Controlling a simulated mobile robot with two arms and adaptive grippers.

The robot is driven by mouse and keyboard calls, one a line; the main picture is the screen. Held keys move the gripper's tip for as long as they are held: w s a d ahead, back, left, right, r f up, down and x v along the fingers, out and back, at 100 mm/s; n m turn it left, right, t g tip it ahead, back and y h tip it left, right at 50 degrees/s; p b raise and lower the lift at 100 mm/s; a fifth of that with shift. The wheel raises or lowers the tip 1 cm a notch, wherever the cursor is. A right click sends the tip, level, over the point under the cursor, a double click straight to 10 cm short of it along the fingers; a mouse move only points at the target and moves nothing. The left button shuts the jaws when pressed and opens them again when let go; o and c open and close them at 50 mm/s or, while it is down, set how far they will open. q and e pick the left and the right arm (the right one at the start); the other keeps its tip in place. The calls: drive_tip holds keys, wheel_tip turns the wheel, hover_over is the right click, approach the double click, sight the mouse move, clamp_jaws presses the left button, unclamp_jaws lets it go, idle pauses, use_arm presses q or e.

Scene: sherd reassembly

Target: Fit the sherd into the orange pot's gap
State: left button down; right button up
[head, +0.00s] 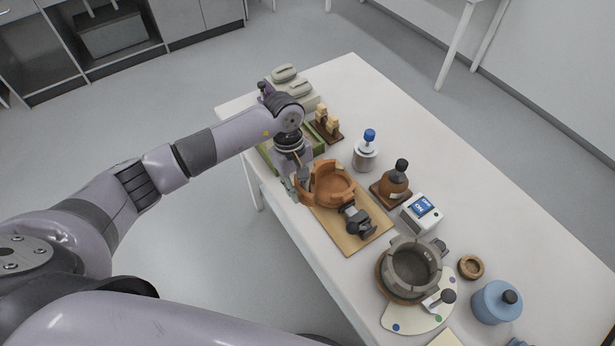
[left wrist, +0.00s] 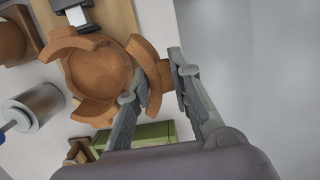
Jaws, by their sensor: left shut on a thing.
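The orange pot (head: 330,188) sits on a wooden board (head: 345,238) near the table's left edge; in the left wrist view its round floor (left wrist: 100,76) shows inside a wall with openings. My left gripper (head: 291,186) is at the pot's left side. In the left wrist view its fingers (left wrist: 157,80) are shut on a curved orange sherd (left wrist: 153,68). The sherd stands at the pot's edge, in line with the wall; I cannot tell whether it is seated or touching. The near finger hides part of it. My right gripper is not in view.
A dark clamp-like fixture (head: 357,219) stands on the board beside the pot. A green tray (left wrist: 140,136) lies close to the gripper. A metal canister (head: 365,156), a brown bottle (head: 395,184), a white device (head: 417,213) and a grey pot (head: 412,270) stand to the right.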

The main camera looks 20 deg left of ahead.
use_arm(q)
drive_tip(key=shift+w+d+f+b, duration=0.4)
drive_tip(key=shift+f+b, duration=0.1)
drive_tip(key=shift+f, duration=0.2)
drive_tip(key=shift+w+d+f+b, duration=0.25)
drive_tip(key=shift+w+f+b, duration=0.2)
drive_tip(key=shift+f, duration=0.25)
drive_tip(key=shift+w+d+f+b, duration=0.2)
drive_tip(key=shift+w+d+b, duration=0.25)
drive_tip(key=shift+b, duration=0.35)
drive_tip(key=shift+w+d+b, duration=0.25)
drive_tip(key=shift+w+b, duration=0.15)
drive_tip(key=shift+b, duration=0.05)
drive_tip(key=shift+w+d+b, duration=0.2)
drive_tip(key=shift+w+b, duration=0.1)
drive_tip(key=shift+b, duration=0.3)
drive_tip(key=shift+f, duration=0.15)
drive_tip(key=shift+f+b, duration=0.1)
drive_tip(key=shift+b, duration=0.35)
drive_tip(key=shift+f, duration=0.15)
drive_tip(key=shift+s, duration=0.1)
idle(0.5)
